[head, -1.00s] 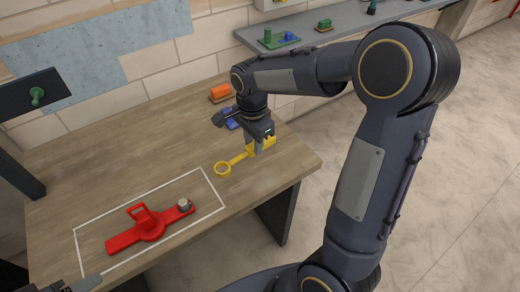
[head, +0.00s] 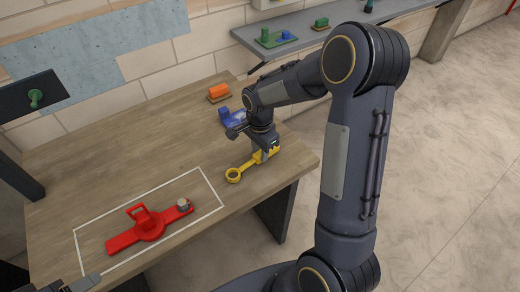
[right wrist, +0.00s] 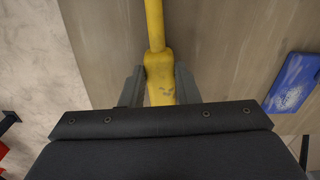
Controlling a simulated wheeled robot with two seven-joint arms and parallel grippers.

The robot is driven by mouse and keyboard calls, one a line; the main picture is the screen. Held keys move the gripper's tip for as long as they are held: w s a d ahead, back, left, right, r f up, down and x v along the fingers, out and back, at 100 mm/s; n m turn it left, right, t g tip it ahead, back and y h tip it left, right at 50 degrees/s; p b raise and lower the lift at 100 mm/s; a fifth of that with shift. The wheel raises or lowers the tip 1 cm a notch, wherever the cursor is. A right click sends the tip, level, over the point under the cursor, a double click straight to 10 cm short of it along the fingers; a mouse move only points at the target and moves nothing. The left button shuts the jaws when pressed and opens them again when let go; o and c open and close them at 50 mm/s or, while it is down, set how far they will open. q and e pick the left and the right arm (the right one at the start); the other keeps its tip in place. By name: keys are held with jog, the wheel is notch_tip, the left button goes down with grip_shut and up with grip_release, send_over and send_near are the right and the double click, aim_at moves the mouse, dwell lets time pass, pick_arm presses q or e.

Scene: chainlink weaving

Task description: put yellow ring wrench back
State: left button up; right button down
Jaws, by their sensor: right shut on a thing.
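The yellow ring wrench (head: 233,175) is near the right front edge of the wooden table, its ring end pointing left. My right gripper (head: 263,152) is shut on its thick handle end. In the right wrist view the yellow handle (right wrist: 158,72) runs between the two fingers of the right gripper (right wrist: 159,90). The wrench is at or just above the tabletop; I cannot tell if it touches. My left gripper (head: 78,286) shows only in part at the lower left edge, and its jaw opening cannot be made out.
A red fixture (head: 150,226) with a grey knob lies inside a white outline on the table (head: 110,160). A blue part (head: 229,117) and an orange block (head: 218,91) stand behind my right gripper. A dark panel with a green knob (head: 36,98) is at left; a grey shelf (head: 345,32) is behind.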

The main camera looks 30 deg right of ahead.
jog(key=shift+f, duration=0.25)
jog(key=c, duration=1.1)
grip_release()
jog(key=shift+r, duration=0.1)
notch_tip(320, 180, up, 7)
jog(key=shift+s+r+b, duration=0.1)
jog(key=shift+b, duration=0.3)
jog(key=s+a+r+n+t+y, duration=0.2)
jog(key=s+n, duration=0.5)
jog(key=s, duration=0.4)
jog(key=s+a+r+n+t+y, duration=0.1)
jog(key=s+a+r+n+t, duration=0.2)
jog(key=s+n, duration=0.4)
jog(key=s+a+r, duration=0.1)
jog(key=s+r, duration=0.1)
jog(key=s, duration=0.2)
jog(key=shift+a+t+y, duration=0.3)
jog(key=shift+a+y, duration=0.1)
